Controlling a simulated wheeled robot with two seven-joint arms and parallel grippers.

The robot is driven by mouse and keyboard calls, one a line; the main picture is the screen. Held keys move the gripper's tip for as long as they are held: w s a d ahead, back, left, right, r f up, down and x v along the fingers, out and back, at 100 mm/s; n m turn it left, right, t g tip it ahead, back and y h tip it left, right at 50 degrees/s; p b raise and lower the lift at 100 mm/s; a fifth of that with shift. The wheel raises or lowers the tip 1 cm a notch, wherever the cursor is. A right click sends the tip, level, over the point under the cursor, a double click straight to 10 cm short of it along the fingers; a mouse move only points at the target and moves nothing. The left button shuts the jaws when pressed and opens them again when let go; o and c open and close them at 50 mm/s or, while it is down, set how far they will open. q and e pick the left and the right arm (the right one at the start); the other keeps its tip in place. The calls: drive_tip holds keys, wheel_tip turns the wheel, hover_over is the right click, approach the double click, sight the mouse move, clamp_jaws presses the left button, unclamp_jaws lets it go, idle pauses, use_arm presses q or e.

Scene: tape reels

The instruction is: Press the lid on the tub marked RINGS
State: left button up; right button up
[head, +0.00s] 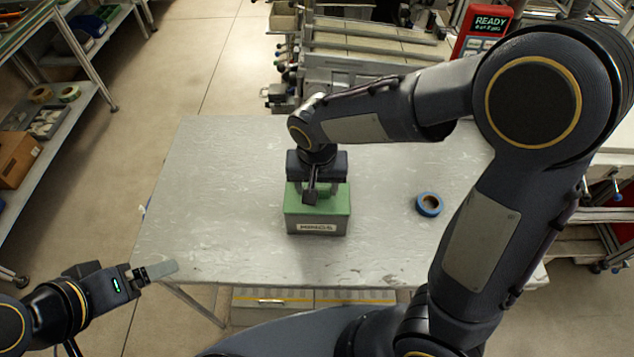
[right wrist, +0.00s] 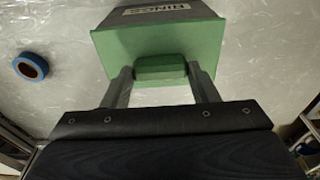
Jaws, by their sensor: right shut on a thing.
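The grey tub marked RINGS (head: 317,228) stands in the middle of the table, and its label also shows in the right wrist view (right wrist: 156,10). The green lid (head: 335,206) is on top of the tub; whether it is fully seated I cannot tell. My right gripper (head: 320,190) is above the tub, shut on the lid's green block handle (right wrist: 161,68), with one finger on each side. My left gripper (head: 160,270) is off the table's front left corner, apart from the tub; its jaw opening is not clear.
A blue tape reel (head: 429,204) lies on the grey table (head: 210,190) to the right of the tub, and also shows in the right wrist view (right wrist: 31,67). The table left of the tub is clear. Shelving (head: 50,110) stands at the left; a machine (head: 365,50) stands behind.

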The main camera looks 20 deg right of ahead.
drive_tip(key=o, duration=1.1)
drive_tip(key=shift+c, duration=0.2)
wheel_tip(320, 180, up, 8)
drive_tip(key=s, duration=0.1)
drive_tip(key=shift+a, duration=0.15)
drive_tip(key=shift+f, duration=0.1)
